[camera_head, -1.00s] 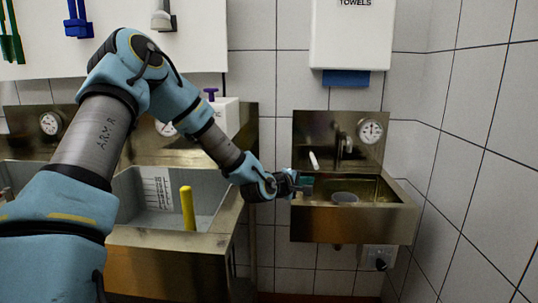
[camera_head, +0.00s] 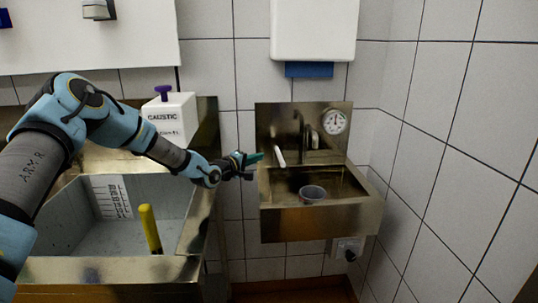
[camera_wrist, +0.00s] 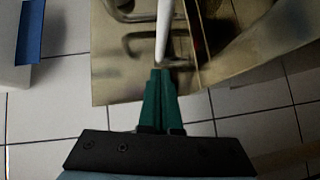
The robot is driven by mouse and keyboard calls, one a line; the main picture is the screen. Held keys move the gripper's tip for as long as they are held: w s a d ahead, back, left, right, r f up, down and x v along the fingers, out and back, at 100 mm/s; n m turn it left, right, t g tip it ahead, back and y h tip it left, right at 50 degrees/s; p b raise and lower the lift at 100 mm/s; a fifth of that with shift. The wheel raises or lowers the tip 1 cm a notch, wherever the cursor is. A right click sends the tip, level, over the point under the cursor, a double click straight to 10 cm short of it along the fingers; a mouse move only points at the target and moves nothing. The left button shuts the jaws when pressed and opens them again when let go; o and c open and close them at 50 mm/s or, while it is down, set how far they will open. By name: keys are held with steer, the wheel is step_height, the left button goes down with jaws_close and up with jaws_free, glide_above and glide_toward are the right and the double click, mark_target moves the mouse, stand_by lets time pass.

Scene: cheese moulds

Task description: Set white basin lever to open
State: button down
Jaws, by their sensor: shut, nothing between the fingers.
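The white lever (camera_head: 280,157) stands tilted at the left of the small steel basin (camera_head: 330,221), in front of its backsplash. In the wrist view the white lever (camera_wrist: 163,30) runs up from just beyond my fingertips. My gripper (camera_head: 258,157) is shut and empty, with its green fingers just left of the lever. In the wrist view my gripper (camera_wrist: 158,75) has its fingers together, and its tips overlap the lever's lower end; I cannot tell whether they touch. The curved tap (camera_head: 301,130) rises behind the lever.
A round dial (camera_head: 335,122) is on the backsplash, and a small grey cup (camera_head: 312,194) sits in the basin. A larger sink (camera_head: 150,270) with a yellow upright handle (camera_head: 150,229) is at left. A towel dispenser (camera_head: 313,30) hangs above. Tiled wall closes the right side.

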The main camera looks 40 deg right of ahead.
steer(key=d, duration=0.1)
steer(key=s+d+p, duration=0.1)
steer(key=d, duration=0.1)
steer(key=shift+s+d+f+p, duration=0.2)
steer(key=shift+s+p, duration=0.2)
steer(key=shift+s+d+f, duration=0.3)
steer(key=shift+d, duration=0.05)
steer(key=shift+s, duration=0.1)
